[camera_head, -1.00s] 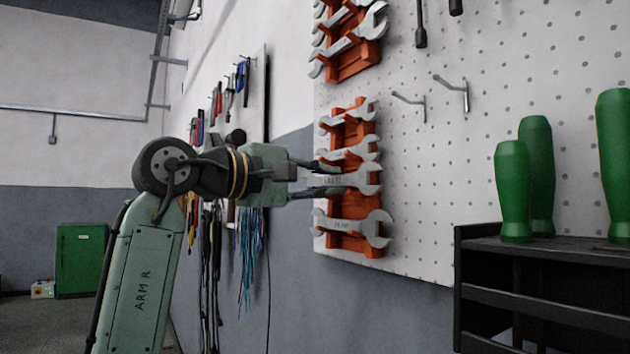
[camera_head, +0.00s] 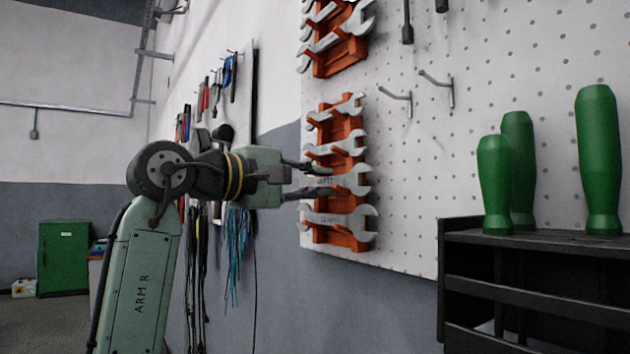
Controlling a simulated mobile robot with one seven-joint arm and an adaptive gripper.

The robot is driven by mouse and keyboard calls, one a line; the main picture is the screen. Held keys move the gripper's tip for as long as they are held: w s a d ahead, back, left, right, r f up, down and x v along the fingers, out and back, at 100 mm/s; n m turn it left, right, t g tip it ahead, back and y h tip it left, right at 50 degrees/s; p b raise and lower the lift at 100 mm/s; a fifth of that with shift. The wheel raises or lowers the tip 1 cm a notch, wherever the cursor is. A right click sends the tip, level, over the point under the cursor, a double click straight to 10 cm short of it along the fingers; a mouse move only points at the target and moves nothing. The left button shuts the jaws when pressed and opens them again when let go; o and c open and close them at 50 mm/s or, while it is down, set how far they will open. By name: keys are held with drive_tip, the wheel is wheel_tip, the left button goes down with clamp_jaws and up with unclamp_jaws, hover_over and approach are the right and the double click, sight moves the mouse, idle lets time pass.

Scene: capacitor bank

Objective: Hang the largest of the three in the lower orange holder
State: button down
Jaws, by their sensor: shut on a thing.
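The lower orange holder (camera_head: 346,242) is upright on the white pegboard, with several silver open-ended wrenches lying across it. My gripper (camera_head: 322,181) is at its left side, shut on the left part of a wrench (camera_head: 352,181). The held wrench lies about level across the front of the holder; I cannot tell if it rests in the slots. Above it are a middle wrench (camera_head: 336,148) and a smaller top wrench (camera_head: 336,110). A larger wrench (camera_head: 342,220) lies just below it. My fingers hide the held wrench's left end.
An upper orange holder (camera_head: 345,55) with wrenches hangs above. Bare metal hooks (camera_head: 440,86) stick out to the right. A black rack (camera_head: 540,241) with green-handled tools (camera_head: 598,160) stands at lower right. Cables and hand tools hang behind my arm.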

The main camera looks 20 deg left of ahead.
drive_tip(key=shift+w+d+f, duration=0.1)
drive_tip(key=shift+d+f, duration=0.05)
drive_tip(key=shift+f, duration=0.05)
drive_tip(key=c, duration=1.8)
unclamp_jaws()
drive_tip(key=shift+w+d, duration=0.15)
drive_tip(key=shift+w, duration=0.05)
drive_tip(key=o, duration=0.3)
drive_tip(key=shift+s, duration=0.15)
drive_tip(key=shift+a, duration=0.2)
drive_tip(key=v, duration=1.2)
